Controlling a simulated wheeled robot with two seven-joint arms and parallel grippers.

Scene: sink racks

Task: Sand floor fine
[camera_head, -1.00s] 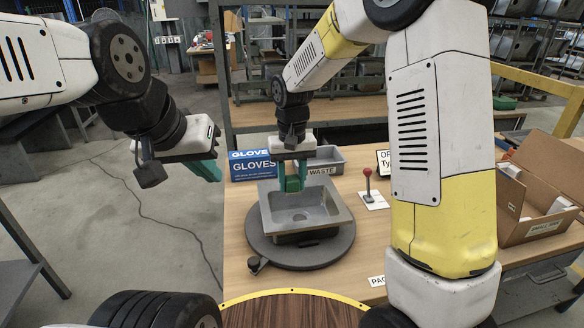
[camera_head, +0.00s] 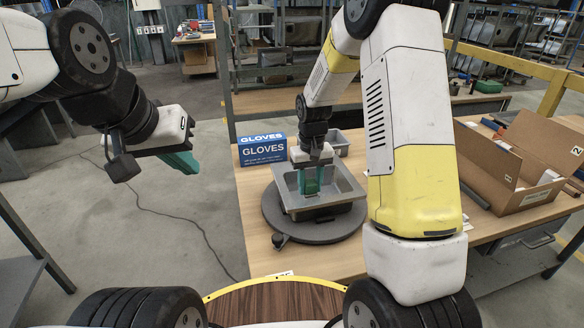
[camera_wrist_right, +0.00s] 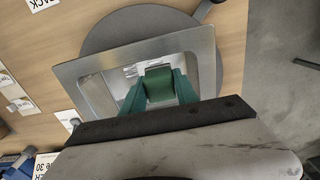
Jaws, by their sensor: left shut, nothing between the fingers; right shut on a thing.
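A grey metal sink (camera_head: 345,203) rests on a round dark turntable (camera_head: 275,217) on the wooden bench. My right gripper (camera_head: 310,186) reaches down into its basin. In the right wrist view its teal fingers (camera_wrist_right: 157,92) are shut on a green block (camera_wrist_right: 158,78), held low over the sink floor. The block's underside is hidden, so I cannot tell whether it touches the floor. The sink's rim (camera_wrist_right: 72,78) and drain area show around it. My left gripper (camera_head: 184,163) is shut and empty, off to the left above the concrete floor.
A blue gloves box (camera_head: 262,150) stands behind the sink, beside a grey bin (camera_head: 340,143) partly hidden by my right arm. An open cardboard box (camera_head: 535,165) is at the right. The bench's left edge is near the turntable.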

